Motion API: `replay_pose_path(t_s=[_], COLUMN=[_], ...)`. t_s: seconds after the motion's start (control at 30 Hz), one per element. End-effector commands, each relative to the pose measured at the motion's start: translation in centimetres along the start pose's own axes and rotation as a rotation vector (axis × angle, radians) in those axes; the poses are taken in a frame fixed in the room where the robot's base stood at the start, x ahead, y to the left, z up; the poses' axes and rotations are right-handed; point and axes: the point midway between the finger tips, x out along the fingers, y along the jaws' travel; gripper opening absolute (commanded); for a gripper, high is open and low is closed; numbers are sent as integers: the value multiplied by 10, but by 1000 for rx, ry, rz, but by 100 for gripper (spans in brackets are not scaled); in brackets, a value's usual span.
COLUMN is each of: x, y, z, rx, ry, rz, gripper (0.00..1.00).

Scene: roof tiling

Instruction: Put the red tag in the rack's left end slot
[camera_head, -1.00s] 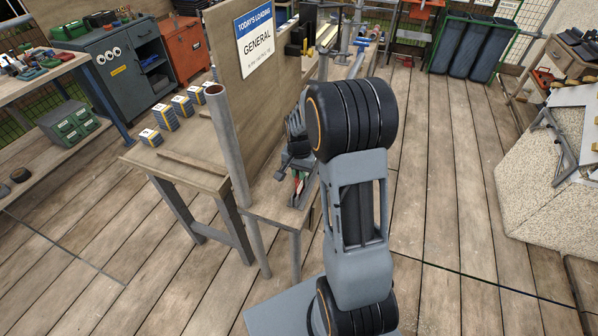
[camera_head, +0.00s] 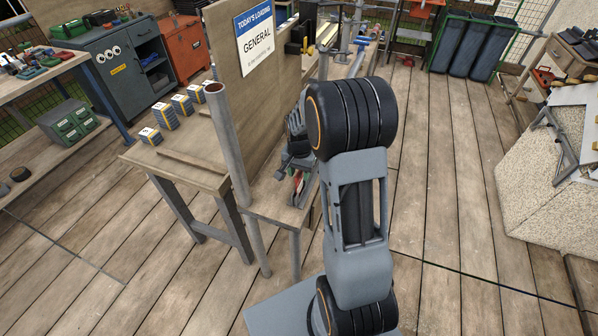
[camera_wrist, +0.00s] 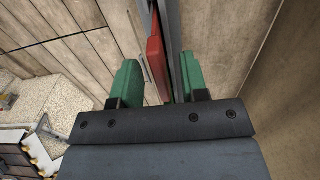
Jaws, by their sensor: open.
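The red tag (camera_wrist: 156,62) stands on edge between the two green fingers of my gripper (camera_wrist: 158,80) in the wrist view. The gripper is open, with a gap between the tag and the left finger. The tag lies against or very close to grey metal strips (camera_wrist: 173,40), which seem to be part of the rack; whether it sits in a slot cannot be told. In the head view, a small red patch (camera_head: 297,184) shows low beside my gripper at the bench edge. My arm hides most of the rack there.
A tall wooden board with a sign (camera_head: 256,38) rises from the bench, close beside my gripper. A grey pipe (camera_head: 228,140) stands at the board's near end. Several small boxes (camera_head: 165,115) stand on the bench left of the board.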

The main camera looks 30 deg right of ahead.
Motion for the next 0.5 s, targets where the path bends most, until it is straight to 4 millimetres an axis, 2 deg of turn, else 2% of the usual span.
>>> replay_pose_path(t_s=[0.17, 0.27, 0.5], x=[-2, -11, -57], y=[0, 0, 0], z=[0, 0, -1], rx=[0, 0, 0], ry=[1, 2, 5], rz=[-1, -1, -4], gripper=[41, 41, 41])
